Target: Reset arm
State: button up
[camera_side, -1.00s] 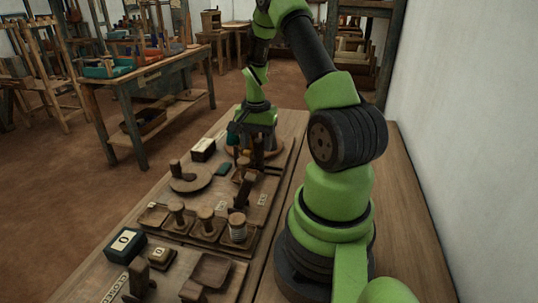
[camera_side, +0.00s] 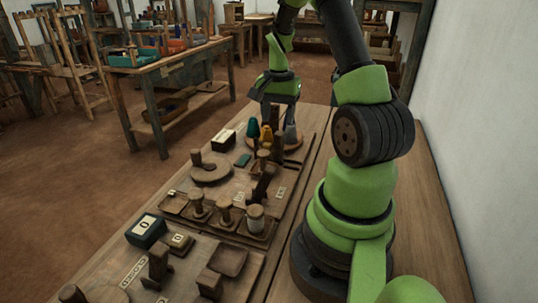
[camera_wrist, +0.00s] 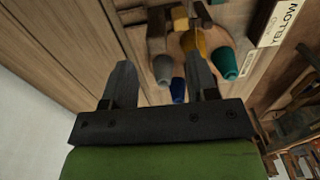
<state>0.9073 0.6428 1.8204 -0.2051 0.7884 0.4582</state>
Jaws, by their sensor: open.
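My gripper (camera_side: 278,108) hangs pointing down over the far end of the bench, above a round wooden disc (camera_side: 291,144) bearing several coloured cones. In the wrist view its two dark fingers (camera_wrist: 160,72) are apart, and nothing is held between them. The grey cone (camera_wrist: 162,69) and the blue cone (camera_wrist: 178,91) show in the gap beyond the fingers. The yellow cone (camera_wrist: 194,43) and the teal cone (camera_wrist: 225,63) are to the right. The side view also shows a teal cone (camera_side: 253,128), a yellow cone (camera_side: 267,134) and a grey cone (camera_side: 290,136). Contact with the cones cannot be told.
A labelled box (camera_side: 223,140) stands left of the disc; its label reads YELLOW in the wrist view (camera_wrist: 278,22). Nearer are a round board with a peg (camera_side: 210,170), a tray of spools (camera_side: 225,212) and a dark box (camera_side: 146,230). The bench's right strip is bare beside the white wall.

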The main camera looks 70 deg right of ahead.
jog(key=w+a+r+n+t, duration=0.35)
jog(key=a+r+n, duration=0.25)
jog(key=a+r, duration=0.65)
jog(key=s+a+r+n+t+y, duration=0.1)
jog(key=s+a+r+n+t, duration=0.1)
jog(key=s+a+n, duration=0.2)
jog(key=s+a+r+n+t+y, duration=0.1)
jog(key=s+a+r+n, duration=0.2)
jog(key=a, duration=0.8)
jog(key=shift+s+a+r+n+t, duration=0.15)
jog(key=shift+s+a+n+t, duration=0.25)
jog(key=shift+s, duration=0.55)
